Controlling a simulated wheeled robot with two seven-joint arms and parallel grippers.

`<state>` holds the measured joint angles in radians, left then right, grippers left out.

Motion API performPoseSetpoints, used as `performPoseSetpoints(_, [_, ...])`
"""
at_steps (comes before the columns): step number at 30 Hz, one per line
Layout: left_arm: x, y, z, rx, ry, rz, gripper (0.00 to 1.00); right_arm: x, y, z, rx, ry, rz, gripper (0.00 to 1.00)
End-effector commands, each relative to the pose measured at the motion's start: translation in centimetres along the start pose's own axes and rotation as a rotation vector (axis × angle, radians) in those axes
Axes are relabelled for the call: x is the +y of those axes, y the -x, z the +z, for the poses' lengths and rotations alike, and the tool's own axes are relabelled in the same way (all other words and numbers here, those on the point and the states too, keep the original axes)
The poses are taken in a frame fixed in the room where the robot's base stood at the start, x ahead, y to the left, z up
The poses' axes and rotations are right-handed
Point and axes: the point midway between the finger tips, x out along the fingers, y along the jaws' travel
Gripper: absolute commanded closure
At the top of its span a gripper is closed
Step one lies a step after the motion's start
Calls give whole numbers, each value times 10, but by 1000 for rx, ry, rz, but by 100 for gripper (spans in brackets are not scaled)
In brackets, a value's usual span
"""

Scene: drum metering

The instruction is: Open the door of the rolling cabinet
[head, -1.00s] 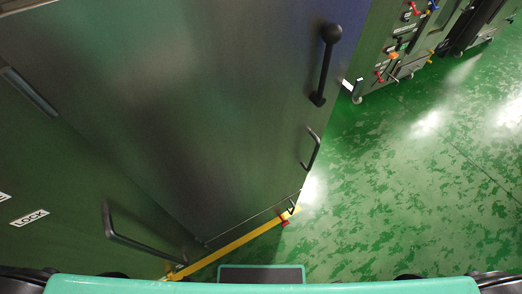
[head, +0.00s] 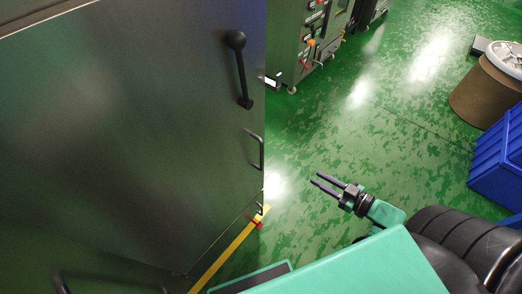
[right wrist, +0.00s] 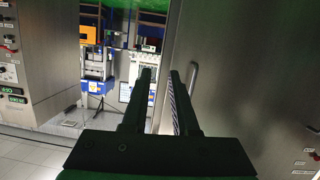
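A large dark metal cabinet front (head: 130,120), which I take for the rolling cabinet's door, fills the left of the head view. Near its right edge are a black ball-topped lever (head: 241,70) and, lower down, a bar handle (head: 257,150). I see no gap showing the door open. My right gripper (head: 315,178) is to the right of the bar handle, apart from it, its two fingers spread and empty. In the right wrist view the open fingers (right wrist: 161,72) point forward, with a metal panel and a vertical handle (right wrist: 193,80) just right of them. My left gripper is out of view.
A control cabinet (head: 310,40) with coloured switches stands at the back. A brown drum (head: 482,95) and blue bins (head: 497,160) stand at the right. Yellow floor tape (head: 232,250) runs beside the cabinet. The green floor (head: 390,130) between is clear.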

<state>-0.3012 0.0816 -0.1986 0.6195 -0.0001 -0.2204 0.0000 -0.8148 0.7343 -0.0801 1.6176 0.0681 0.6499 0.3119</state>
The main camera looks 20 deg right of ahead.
Motion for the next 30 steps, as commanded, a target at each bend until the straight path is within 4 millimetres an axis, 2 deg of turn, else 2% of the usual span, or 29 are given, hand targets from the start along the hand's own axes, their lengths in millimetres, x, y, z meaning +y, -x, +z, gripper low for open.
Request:
performPoseSetpoints(1, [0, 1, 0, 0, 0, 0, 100, -19, -3, -39, 92, -8, -91, 73])
performPoseSetpoints(3, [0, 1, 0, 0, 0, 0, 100, -40, -3, -78, 192, -29, -183, 73])
performPoseSetpoints(6, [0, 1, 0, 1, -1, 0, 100, -53, -4, -100, 251, -45, -237, 73])
performPoseSetpoints(11, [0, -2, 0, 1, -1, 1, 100, -58, -27, -108, 259, -43, -236, 73])
performPoseSetpoints(18, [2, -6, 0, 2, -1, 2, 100, -72, -88, -124, 260, -41, -235, 73])
performPoseSetpoints(24, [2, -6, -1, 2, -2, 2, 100, -81, -128, -135, 256, -41, -233, 73])
performPoseSetpoints(30, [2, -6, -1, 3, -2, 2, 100, -84, -140, -137, 251, -42, -233, 73])
